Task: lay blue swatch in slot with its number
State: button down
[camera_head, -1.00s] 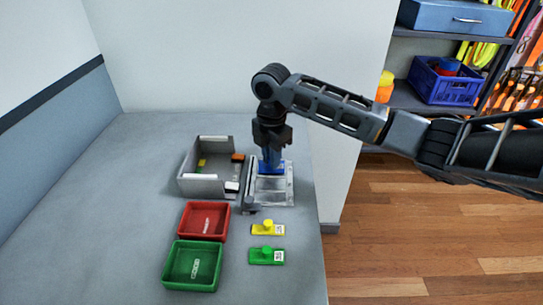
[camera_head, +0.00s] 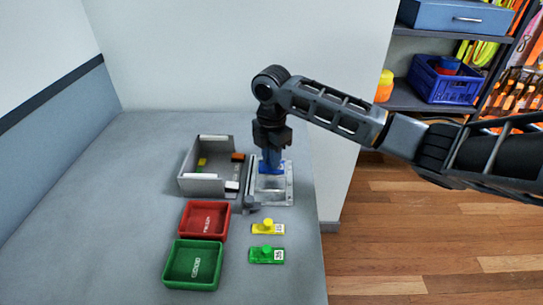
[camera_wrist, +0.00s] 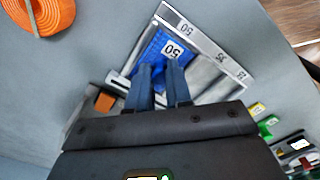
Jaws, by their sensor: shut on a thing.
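My gripper (camera_head: 270,158) is shut on the blue swatch (camera_head: 271,169) at the far end of the metal slotted holder (camera_head: 288,192). In the wrist view, the swatch (camera_wrist: 153,48) has a white label reading 50. The holder's rim (camera_wrist: 213,45) carries several number labels, and the one reading 50 is beside the swatch. The swatch looks roughly lined up with that slot. My fingers (camera_wrist: 162,75) cover its near part. I cannot tell whether it touches the slot floor. The other slots look empty.
A grey open box (camera_head: 207,184) stands left of the holder. Red (camera_head: 226,222) and green (camera_head: 219,266) trays sit in front of it. Yellow (camera_head: 262,229) and green (camera_head: 260,256) swatches lie near the holder. An orange coil (camera_wrist: 40,14) shows in the wrist view. The left tabletop is clear.

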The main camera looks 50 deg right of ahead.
jog(key=c, duration=0.6)
grip_release()
jog(key=shift+o, duration=0.2)
jog(key=shift+r, duration=0.1)
notch_tip(320, 180, up, 6)
jog(key=p, duration=0.5)
jog(key=shift+c, duration=0.2)
